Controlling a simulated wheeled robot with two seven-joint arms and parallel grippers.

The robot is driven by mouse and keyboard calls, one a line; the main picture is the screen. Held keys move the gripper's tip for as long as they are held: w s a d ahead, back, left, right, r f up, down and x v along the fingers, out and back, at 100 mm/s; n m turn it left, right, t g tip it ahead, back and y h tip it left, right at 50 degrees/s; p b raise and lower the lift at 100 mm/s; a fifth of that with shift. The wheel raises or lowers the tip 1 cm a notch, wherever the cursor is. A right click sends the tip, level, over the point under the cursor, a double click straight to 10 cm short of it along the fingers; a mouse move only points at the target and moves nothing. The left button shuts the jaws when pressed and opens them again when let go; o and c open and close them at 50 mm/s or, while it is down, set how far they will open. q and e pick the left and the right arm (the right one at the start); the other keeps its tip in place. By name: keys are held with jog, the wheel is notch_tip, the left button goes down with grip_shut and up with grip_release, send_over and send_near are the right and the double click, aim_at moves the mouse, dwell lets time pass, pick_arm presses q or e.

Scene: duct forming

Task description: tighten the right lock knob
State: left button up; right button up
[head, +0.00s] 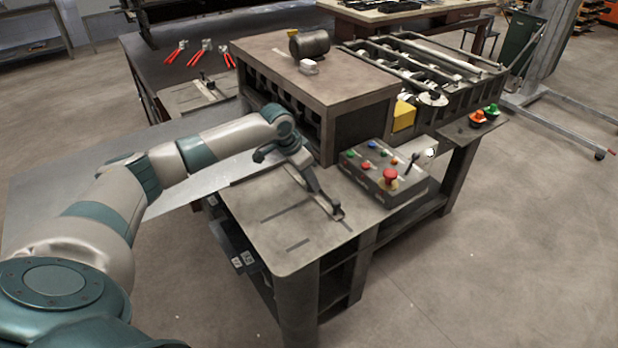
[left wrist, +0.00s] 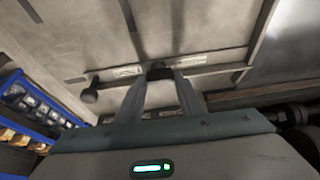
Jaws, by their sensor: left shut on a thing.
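My left gripper (head: 297,158) is over the near worktable (head: 290,255), at a dark bar lying across its top. In the left wrist view its two fingers (left wrist: 160,82) are shut on a small dark lock knob (left wrist: 160,70) at the bar. The fingers partly hide this knob. A second dark round knob (left wrist: 90,94) stands on a stem to the left in the left wrist view, apart from the fingers. In the head view a small dark fitting (head: 338,211) sits at the bar's near end. My right gripper is not in view.
A control box (head: 385,172) with coloured buttons and a red stop button stands right of the bar. A brown-topped housing (head: 318,75) rises behind. Slots (head: 286,210) mark the bare tabletop at the front. Blue bins (left wrist: 40,100) show at left in the wrist view.

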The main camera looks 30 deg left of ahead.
pick_arm(q)
jog(key=shift+m+h, duration=0.4)
jog(key=shift+m, duration=1)
jog(key=o, duration=1.1)
jog(key=shift+c, duration=0.2)
jog(key=shift+g, duration=0.3)
jog(key=shift+a+r, duration=0.1)
jog(key=shift+s+a+r, duration=0.1)
jog(key=shift+a+r, duration=0.05)
jog(key=shift+r, duration=0.25)
jog(key=b+v, duration=0.4)
jog(key=v, duration=1.2)
jog(key=shift+s, duration=0.2)
